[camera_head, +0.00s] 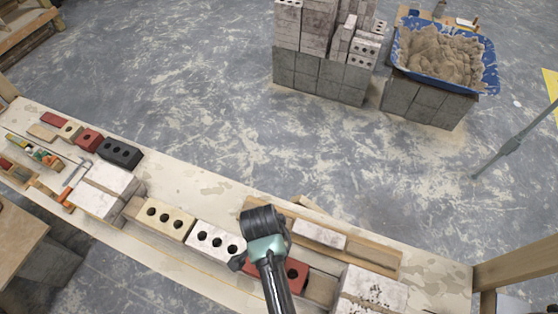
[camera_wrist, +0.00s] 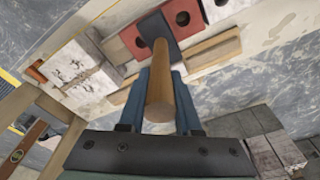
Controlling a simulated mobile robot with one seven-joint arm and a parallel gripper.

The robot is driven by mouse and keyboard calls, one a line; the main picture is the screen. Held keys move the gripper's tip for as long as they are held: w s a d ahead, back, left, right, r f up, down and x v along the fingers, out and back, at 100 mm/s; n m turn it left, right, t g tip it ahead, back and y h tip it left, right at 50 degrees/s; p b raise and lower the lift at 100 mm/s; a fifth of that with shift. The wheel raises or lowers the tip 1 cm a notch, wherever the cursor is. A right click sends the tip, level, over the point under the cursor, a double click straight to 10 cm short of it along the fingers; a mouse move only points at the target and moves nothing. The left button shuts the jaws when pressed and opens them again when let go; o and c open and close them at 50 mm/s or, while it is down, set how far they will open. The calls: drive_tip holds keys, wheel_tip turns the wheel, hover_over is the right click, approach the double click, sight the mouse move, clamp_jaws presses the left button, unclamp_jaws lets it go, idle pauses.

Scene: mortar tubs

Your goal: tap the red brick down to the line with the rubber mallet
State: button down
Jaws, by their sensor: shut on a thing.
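The red brick (camera_head: 296,274) lies in the row on the long pale bench, to the right of a white holed brick (camera_head: 213,241). My arm hides part of it in the head view. In the wrist view the red brick (camera_wrist: 183,19) shows round holes. My gripper (camera_wrist: 160,78) is shut on the wooden handle of the rubber mallet (camera_wrist: 160,91). The mallet's dark head lies across the middle of the red brick in the wrist view. I cannot tell whether they touch. The line cannot be made out.
A cream holed brick (camera_head: 165,219) and pale blocks (camera_head: 370,291) stand along the bench. A wooden tray (camera_head: 375,258) with a pale brick (camera_head: 318,234) lies behind the red brick. Loose bricks and tools crowd the left end. A mortar tub (camera_head: 489,72) stands beyond on a block stack.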

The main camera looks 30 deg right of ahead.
wheel_tip(320, 180, down, 5)
drive_tip(key=b, duration=0.3)
drive_tip(key=shift+r+b, duration=0.1)
drive_tip(key=shift+b, duration=0.2)
drive_tip(key=shift+r+p, duration=0.65)
drive_tip(key=shift+r, duration=0.1)
wheel_tip(320, 180, up, 4)
drive_tip(key=p, duration=0.4)
drive_tip(key=shift+w+f, duration=0.1)
drive_tip(key=shift+f, duration=0.05)
